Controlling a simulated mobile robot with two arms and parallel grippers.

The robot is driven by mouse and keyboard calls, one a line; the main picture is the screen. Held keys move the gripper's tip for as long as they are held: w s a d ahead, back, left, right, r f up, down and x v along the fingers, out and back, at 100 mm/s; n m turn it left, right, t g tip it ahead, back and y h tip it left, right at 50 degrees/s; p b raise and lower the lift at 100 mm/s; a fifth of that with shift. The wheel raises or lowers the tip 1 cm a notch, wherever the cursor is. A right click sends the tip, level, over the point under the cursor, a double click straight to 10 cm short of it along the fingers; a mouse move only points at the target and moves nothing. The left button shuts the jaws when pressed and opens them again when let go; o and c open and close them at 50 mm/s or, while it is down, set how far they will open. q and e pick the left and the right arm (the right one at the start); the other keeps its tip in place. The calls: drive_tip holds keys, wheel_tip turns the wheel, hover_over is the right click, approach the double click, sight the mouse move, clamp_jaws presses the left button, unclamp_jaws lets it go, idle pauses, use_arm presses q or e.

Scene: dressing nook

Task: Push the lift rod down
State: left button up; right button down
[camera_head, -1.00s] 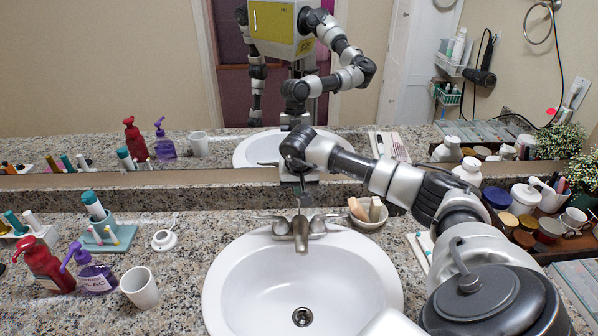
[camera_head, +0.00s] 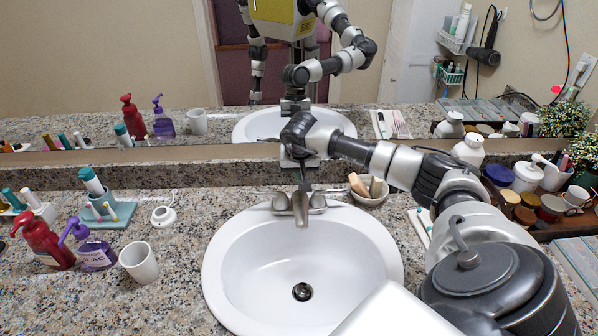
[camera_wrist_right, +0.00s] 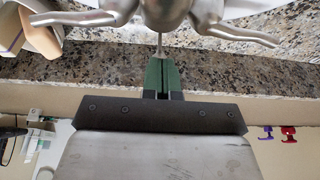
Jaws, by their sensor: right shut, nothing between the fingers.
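The lift rod (camera_wrist_right: 159,43) shows in the right wrist view as a thin metal rod behind the faucet body. The faucet (camera_head: 300,207) stands at the back rim of the white sink (camera_head: 235,262), with a lever on each side. My right gripper (camera_head: 303,186) is shut and empty, pointing down just behind the faucet. In the right wrist view its green fingertips (camera_wrist_right: 160,62) are in line with the rod's end, at or very near it; contact cannot be told. In the head view the rod is mostly hidden by the faucet and fingers. My left gripper is not clearly seen.
A soap dish (camera_head: 369,192) stands right of the faucet. A red pump bottle (camera_head: 43,243), a purple pump bottle (camera_head: 94,250) and a white cup (camera_head: 139,262) stand at left. Jars (camera_head: 498,173) crowd the right. The mirror rises behind the backsplash.

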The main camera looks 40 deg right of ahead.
drive_tip(key=shift+f, duration=0.15)
wheel_tip(320, 180, up, 5)
drive_tip(key=p, duration=0.3)
drive_tip(key=shift+f+p, duration=0.1)
drive_tip(key=shift+p, duration=0.25)
drive_tip(key=b+v, duration=0.2)
drive_tip(key=v, duration=0.7)
drive_tip(key=shift+r, duration=0.25)
drive_tip(key=shift+s+a, duration=0.1)
